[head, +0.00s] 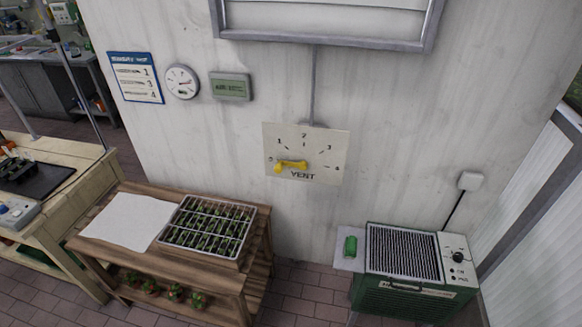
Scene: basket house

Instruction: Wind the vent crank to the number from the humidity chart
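The yellow vent crank (291,166) is on a pale plate marked VENT (330,172) on the white wall. The crank lies nearly level, its knob end at the left, close to the 0 mark. Neither gripper is in view.
A wooden bench (205,278) below holds a seedling tray (208,228) and a white sheet (128,221). A green heater-like unit (403,258) stands at the right. Tiled floor shows between them under the plate.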

